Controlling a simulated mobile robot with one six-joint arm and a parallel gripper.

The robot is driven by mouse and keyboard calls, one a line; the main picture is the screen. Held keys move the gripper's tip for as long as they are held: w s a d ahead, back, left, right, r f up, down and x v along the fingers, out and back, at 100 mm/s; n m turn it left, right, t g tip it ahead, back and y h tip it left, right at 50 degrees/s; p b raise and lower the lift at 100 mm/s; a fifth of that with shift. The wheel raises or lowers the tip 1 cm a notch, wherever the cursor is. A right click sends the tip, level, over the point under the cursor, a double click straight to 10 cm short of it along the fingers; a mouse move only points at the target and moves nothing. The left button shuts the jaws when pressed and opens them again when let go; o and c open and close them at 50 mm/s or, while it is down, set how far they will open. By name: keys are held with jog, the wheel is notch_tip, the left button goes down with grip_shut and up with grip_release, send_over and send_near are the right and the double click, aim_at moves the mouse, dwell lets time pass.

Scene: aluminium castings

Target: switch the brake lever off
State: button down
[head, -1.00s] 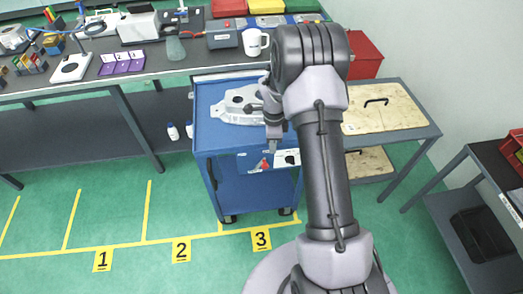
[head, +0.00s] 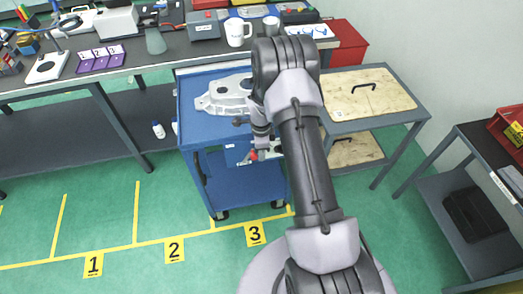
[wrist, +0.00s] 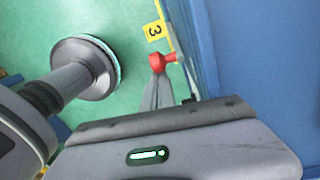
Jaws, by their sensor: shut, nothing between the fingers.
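The brake lever has a red end (head: 253,155) and sits on the front panel of the blue cart (head: 187,122). In the wrist view the red lever end (wrist: 168,58) shows right at the tips of my fingers. My gripper (head: 262,153) points down in front of that panel, close beside the lever. In the wrist view my gripper (wrist: 157,80) is shut and empty. I cannot tell whether the fingertips touch the lever. My gripper and wrist hide part of the panel in the head view.
A grey aluminium casting (head: 222,97) lies on the cart top. A workbench (head: 130,65) with tools stands behind, and a table with a wooden top (head: 365,95) to the right. The green floor in front is clear, with yellow lines and number 3 (head: 255,233).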

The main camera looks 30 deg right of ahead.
aim_at(249, 153)
jog(key=shift+w+a+r, duration=0.1)
jog(key=shift+a+r, duration=0.1)
jog(key=shift+a, duration=0.05)
dwell(0.4)
jog(key=shift+w+a+r, duration=0.15)
jog(key=shift+a+r, duration=0.15)
jog(key=shift+a, duration=0.2)
jog(key=w+a+b, duration=0.2)
jog(key=a+b, duration=0.1)
jog(key=a, duration=0.5)
jog(key=shift+r, duration=0.15)
jog(key=shift+w+a, duration=0.15)
dwell(0.5)
